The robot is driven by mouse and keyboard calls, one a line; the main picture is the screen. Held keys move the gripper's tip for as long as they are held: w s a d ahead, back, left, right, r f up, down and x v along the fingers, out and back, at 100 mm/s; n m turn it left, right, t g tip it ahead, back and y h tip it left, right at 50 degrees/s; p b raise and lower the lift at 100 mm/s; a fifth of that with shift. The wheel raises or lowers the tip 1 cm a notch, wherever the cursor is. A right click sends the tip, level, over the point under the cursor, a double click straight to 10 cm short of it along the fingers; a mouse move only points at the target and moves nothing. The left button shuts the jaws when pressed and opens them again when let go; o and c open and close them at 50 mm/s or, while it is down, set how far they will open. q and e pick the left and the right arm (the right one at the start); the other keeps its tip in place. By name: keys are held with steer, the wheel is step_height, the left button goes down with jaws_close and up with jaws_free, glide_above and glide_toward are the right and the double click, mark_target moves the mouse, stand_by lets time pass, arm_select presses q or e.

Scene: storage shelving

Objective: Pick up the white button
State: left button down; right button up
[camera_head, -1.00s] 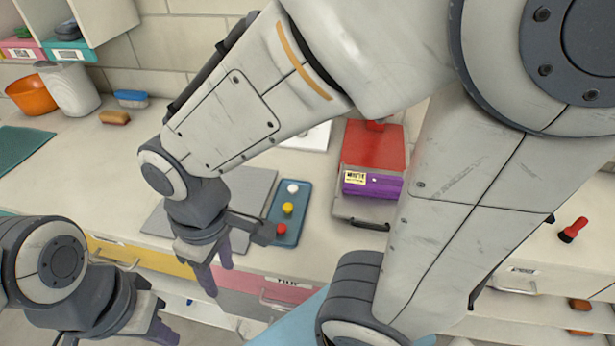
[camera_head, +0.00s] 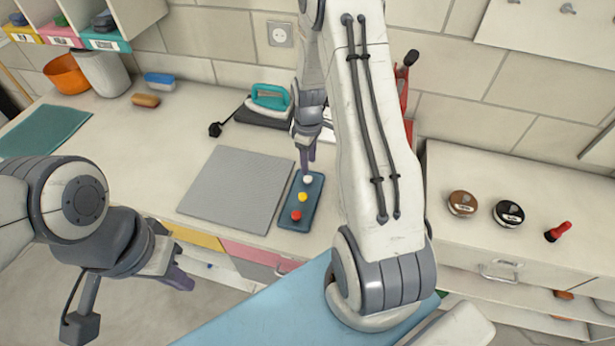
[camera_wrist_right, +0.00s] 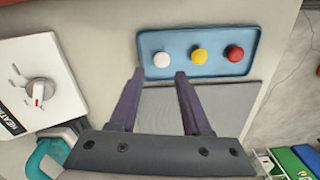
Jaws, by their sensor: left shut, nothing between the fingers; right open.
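The white button (camera_head: 307,180) is the far one of three on a blue tray (camera_head: 287,222), with a yellow and a red button in line with it. In the right wrist view the white button (camera_wrist_right: 162,59) is at the left end of the tray (camera_wrist_right: 212,68). My right gripper (camera_head: 306,168) points down just above and beside it. In the wrist view its fingers (camera_wrist_right: 158,74) are open and empty, their tips at the tray's edge, one on each side of the white button. My left gripper (camera_head: 186,280) is shut and empty at the lower left, off the counter's front.
A grey mat (camera_head: 235,185) lies left of the tray. A teal iron (camera_head: 268,98) is behind. A white box with a dial (camera_wrist_right: 38,90) shows in the wrist view. Two round tins (camera_head: 462,203) and a red brush (camera_head: 558,231) lie on the right counter.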

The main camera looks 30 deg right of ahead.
mark_target(308, 178)
step_height(308, 178, down, 5)
steer(key=shift+s+a+f+p, duration=0.1)
steer(key=shift+a+p, duration=0.05)
steer(key=shift+p, duration=1.05)
steer(key=shift+f, duration=0.5)
jaws_close()
